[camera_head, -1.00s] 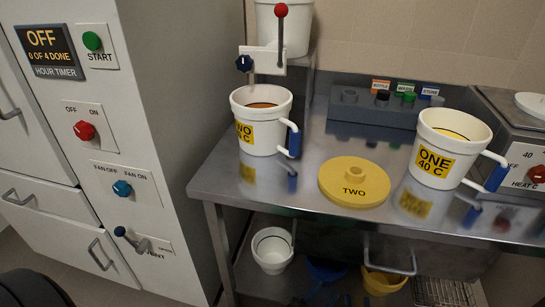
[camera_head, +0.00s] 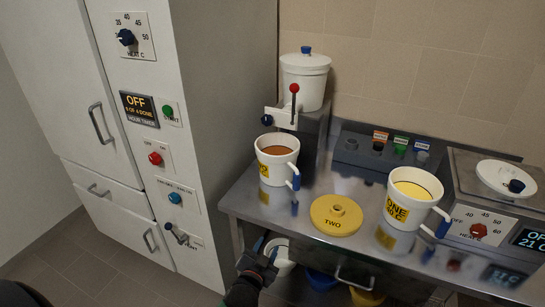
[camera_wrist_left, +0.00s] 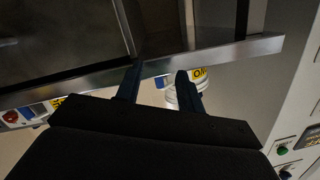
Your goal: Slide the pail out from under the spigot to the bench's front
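The white pail (camera_head: 278,160) stands upright under the spigot at the bench's left end, with brown liquid inside, a yellow label and a blue-gripped handle on its right. The spigot (camera_head: 293,110) with its red-knobbed lever is above it. The yellow lid marked TWO (camera_head: 336,216) lies on the bench to its right. My left gripper (camera_head: 265,247) is open and empty, in front of and below the bench's front edge, apart from the pail. In the left wrist view, its spread fingers (camera_wrist_left: 158,84) show by the bench edge. My right gripper is out of view.
A pail marked ONE (camera_head: 398,214) with yellow liquid stands to the right of the lid, beside the heater (camera_head: 466,190). A tall cabinet (camera_head: 215,110) borders the bench on the left.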

